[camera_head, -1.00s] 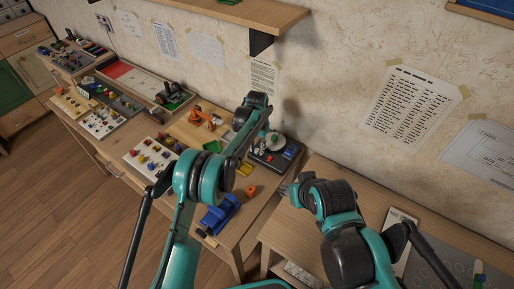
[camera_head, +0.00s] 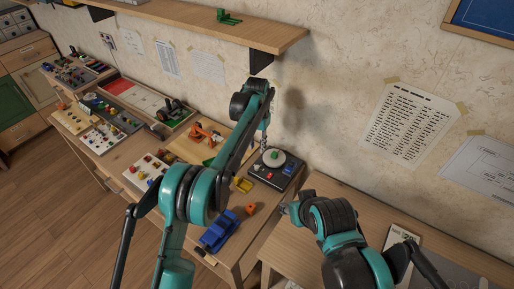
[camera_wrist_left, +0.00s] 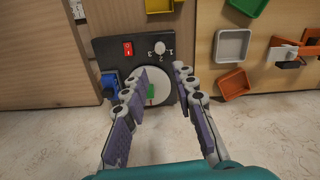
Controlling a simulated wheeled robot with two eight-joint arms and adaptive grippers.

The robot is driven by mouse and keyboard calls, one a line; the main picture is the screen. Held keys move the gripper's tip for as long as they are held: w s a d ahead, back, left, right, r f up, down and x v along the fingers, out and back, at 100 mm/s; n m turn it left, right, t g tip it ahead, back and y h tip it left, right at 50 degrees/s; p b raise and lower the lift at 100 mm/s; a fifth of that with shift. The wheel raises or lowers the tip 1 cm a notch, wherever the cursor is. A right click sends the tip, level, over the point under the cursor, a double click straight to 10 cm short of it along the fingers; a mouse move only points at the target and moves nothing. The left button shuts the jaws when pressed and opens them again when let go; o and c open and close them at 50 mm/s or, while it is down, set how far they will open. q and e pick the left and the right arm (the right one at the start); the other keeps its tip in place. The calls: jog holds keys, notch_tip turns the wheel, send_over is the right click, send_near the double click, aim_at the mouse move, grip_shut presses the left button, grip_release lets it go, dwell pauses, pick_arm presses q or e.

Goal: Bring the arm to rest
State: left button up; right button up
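My left arm reaches over the workbench.
Trays with small parts stand to the left. A wooden shelf (camera_head: 200,27) juts from the wall above the left arm.

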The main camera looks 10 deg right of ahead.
dwell(0.3)
pick_arm(q)
jog(key=s+a+r+n+t, duration=0.2)
jog(key=s+a+r, duration=0.3)
jog(key=a+r, duration=0.3)
jog(key=s+a+r+n+t, duration=0.1)
jog(key=s+a+r+n, duration=0.1)
jog(key=s+a+r, duration=0.6)
jog(key=s+a+f+n+t, duration=0.1)
jog(key=s+a+f+t, duration=0.1)
jog(key=s+a+f, duration=0.2)
jog(key=s+a+f+n+t, duration=0.2)
jog(key=s+a+f, duration=0.2)
jog(key=s+a, duration=0.7)
jog(key=s, duration=0.4)
jog(key=shift+a+n, duration=0.2)
jog(key=shift+n, duration=0.1)
